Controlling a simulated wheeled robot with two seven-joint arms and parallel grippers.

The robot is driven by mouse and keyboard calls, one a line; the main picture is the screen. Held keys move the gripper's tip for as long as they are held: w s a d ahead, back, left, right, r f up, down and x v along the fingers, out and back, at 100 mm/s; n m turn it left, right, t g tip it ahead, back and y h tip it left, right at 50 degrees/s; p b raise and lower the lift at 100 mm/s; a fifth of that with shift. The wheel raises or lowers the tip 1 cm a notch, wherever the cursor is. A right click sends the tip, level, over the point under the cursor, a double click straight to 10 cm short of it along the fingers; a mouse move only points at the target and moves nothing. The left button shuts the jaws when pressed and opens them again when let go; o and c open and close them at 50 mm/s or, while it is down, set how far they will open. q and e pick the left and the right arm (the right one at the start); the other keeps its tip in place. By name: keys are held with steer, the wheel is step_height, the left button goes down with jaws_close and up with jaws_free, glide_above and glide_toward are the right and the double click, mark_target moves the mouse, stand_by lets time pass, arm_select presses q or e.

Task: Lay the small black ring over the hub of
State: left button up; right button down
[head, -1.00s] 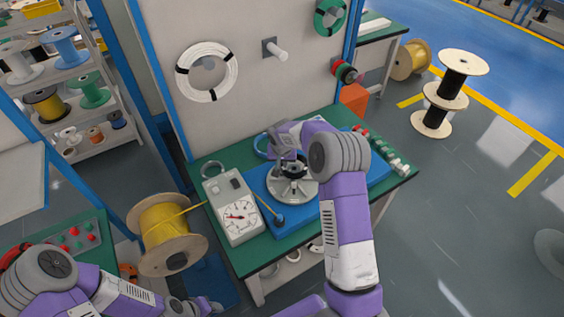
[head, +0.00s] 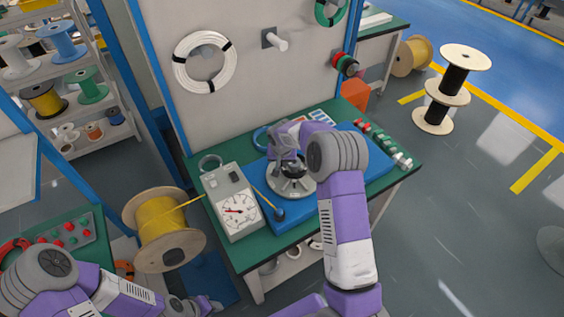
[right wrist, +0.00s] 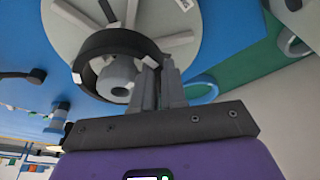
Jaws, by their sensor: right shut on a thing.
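The small black ring (right wrist: 118,38) is pinched at its edge by my right gripper (right wrist: 158,85), whose fingers are close together. In the right wrist view the ring frames the grey hub (right wrist: 118,76) of a round grey disc (right wrist: 187,42) with spokes. I cannot tell whether it rests around the hub or hangs just above it. In the head view the disc (head: 272,183) lies on a blue mat (head: 357,172), with my right gripper (head: 288,160) over it. My left gripper (head: 207,305) is low at the bottom edge, small and unclear, away from the bench.
A grey meter box (head: 232,203) stands left of the disc, with a dark-ended rod (head: 272,207) between them. Small red, green and white parts (head: 385,147) line the bench's right side. A yellow cable spool (head: 165,233) stands left of the bench. The mat's right part is clear.

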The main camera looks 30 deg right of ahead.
steer(key=c, duration=1.1)
jaws_free()
steer(key=shift+s+d, duration=0.1)
steer(key=shift+d, duration=0.1)
steer(key=shift+r+p, duration=0.35)
steer(key=shift+r, duration=0.05)
step_height(320, 180, up, 7)
steer(key=p, duration=0.3)
steer(key=shift+p, duration=0.4)
steer(key=shift+r, duration=0.2)
steer(key=shift+f, duration=0.1)
